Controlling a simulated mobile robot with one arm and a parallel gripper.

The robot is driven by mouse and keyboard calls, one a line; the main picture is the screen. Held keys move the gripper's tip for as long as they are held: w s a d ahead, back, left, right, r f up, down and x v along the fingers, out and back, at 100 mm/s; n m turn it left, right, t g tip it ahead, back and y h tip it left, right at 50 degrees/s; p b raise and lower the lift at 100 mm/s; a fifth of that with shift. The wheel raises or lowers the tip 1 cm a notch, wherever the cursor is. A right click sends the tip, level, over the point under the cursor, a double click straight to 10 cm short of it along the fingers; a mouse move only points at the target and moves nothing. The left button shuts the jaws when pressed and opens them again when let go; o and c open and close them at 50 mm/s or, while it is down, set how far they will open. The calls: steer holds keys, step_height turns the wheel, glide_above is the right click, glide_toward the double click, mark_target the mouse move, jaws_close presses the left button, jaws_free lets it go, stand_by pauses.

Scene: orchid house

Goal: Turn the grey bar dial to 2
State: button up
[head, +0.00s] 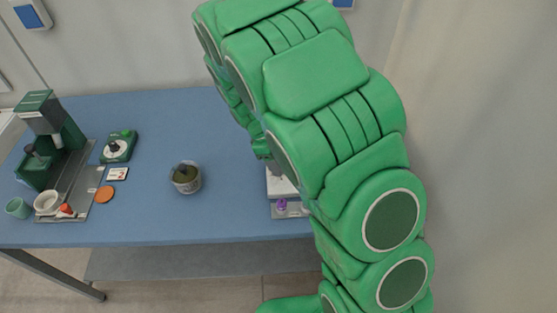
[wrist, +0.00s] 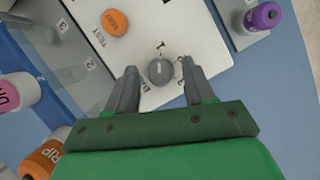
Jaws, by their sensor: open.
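The grey bar dial (wrist: 159,71) sits on a white panel (wrist: 183,28) in the wrist view. A pale mark on it points roughly up the picture, toward a printed 1. Other labels beside the dial are partly covered by the fingers, and I cannot read them surely. My gripper (wrist: 158,78) is open, with one grey finger on each side of the dial in the picture. I see a gap on both sides; the depth is unclear. In the head view my green arm hides the dial and most of the white device (head: 280,184).
In the head view, a pot (head: 186,178) and a coffee machine (head: 48,140) stand left on the blue table (head: 160,115).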

jaws_close()
steer(key=shift+m, duration=0.4)
steer(key=m+g, duration=0.1)
steer(key=m, duration=0.1)
steer(key=m+y, duration=0.1)
steer(key=m, duration=0.1)
steer(key=shift+w+d+r+m+g, duration=0.1)
steer(key=shift+w+m+g, duration=0.1)
steer(key=shift+m+g, duration=0.15)
steer(key=m+y, duration=0.1)
steer(key=m, duration=0.2)
steer(key=m+g+y, duration=0.1)
steer(key=m, duration=0.2)
steer(key=shift+d, duration=0.2)
steer(key=shift+m, duration=0.35)
